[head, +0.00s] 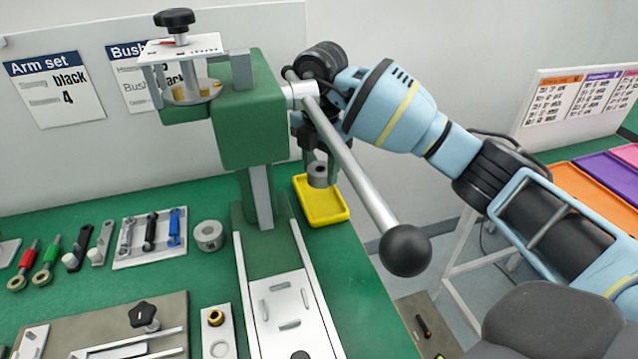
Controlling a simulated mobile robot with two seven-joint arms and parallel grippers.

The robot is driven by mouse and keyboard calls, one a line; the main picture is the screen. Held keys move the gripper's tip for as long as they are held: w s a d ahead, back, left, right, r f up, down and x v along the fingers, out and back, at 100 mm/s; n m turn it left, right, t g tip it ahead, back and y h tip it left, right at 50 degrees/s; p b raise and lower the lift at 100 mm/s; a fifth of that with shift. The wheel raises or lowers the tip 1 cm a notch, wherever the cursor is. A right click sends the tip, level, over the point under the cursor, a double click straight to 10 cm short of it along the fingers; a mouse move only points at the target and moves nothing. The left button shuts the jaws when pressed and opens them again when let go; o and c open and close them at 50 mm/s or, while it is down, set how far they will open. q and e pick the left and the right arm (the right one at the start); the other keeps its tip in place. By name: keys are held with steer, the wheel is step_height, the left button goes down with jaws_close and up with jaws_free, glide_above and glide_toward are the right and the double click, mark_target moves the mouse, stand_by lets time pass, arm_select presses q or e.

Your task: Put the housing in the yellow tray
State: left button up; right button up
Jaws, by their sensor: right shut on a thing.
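A grey cylindrical housing (317,174) with a hole in its top is held in my right gripper (319,168), which is shut on it. The gripper points down, and the housing appears over the back part of the yellow tray (324,213). I cannot tell how high above the tray it is. The tray lies on the green bench near its right edge, and its visible floor is empty. The press lever hides part of my right wrist. My left gripper is not in view.
A green press (251,125) stands left of the tray, and its long lever with a black ball (405,250) slants across in front. Another grey ring-shaped part (209,235) sits left of the press. Tools and fixtures fill the left bench. Orange and purple trays (602,175) lie at right.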

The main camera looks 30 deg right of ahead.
mark_target(319, 198)
step_height(319, 198, down, 4)
steer(key=shift+f, duration=0.1)
steer(key=shift+w+f+b, duration=0.2)
steer(key=shift+f+b, duration=0.1)
steer(key=shift+f, duration=0.1)
steer(key=o, duration=1.1)
steer(key=shift+f, duration=0.1)
step_height(319, 198, up, 12)
steer(key=shift+f+p, duration=0.25)
steer(key=shift+p, duration=0.6)
steer(key=shift+r, duration=0.4)
